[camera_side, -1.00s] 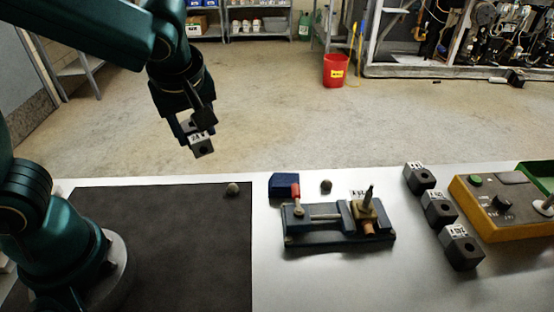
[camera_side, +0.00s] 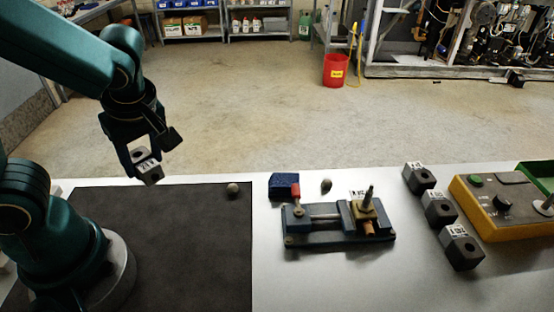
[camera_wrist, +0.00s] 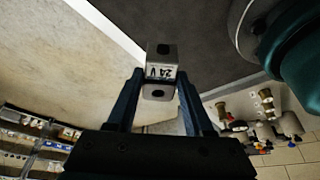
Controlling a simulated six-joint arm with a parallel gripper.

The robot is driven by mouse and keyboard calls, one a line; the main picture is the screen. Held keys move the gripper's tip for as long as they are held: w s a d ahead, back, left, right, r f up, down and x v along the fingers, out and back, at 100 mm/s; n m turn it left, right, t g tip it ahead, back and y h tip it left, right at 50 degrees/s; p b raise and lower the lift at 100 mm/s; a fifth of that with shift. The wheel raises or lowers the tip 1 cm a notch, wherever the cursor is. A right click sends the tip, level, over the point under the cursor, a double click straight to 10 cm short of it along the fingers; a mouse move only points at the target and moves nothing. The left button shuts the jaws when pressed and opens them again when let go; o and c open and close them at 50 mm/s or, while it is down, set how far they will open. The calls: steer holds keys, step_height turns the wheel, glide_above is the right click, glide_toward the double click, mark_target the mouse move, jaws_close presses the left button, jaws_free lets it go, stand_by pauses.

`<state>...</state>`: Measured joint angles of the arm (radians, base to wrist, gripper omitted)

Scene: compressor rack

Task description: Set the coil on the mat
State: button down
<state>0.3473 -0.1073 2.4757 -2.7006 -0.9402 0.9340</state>
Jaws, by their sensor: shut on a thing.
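The coil is a dark block with a hole and a white label, and my gripper (camera_side: 147,162) is shut on it. The coil (camera_side: 148,172) hangs in the air above the far edge of the black mat (camera_side: 180,240). In the wrist view the coil (camera_wrist: 160,70) sits between my two fingers, and its label reads "24V". The mat (camera_wrist: 200,35) shows behind it in that view. The mat lies flat on the left of the bench, around my base.
A clamp fixture (camera_side: 330,225) with a red handle, a blue block (camera_side: 284,185), several similar dark coils (camera_side: 440,207) and a yellow control box (camera_side: 498,205) stand to the right. The mat's middle is clear.

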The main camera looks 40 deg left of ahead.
steer(key=w+d+f, duration=0.2)
steer(key=d, duration=0.1)
steer(key=w+d+f, duration=0.1)
steer(key=d, duration=0.1)
steer(key=shift+w+f, duration=0.1)
steer(key=shift+f, duration=2.25)
steer(key=shift+f, duration=0.1)
steer(key=shift+c, duration=1.4)
jaws_free()
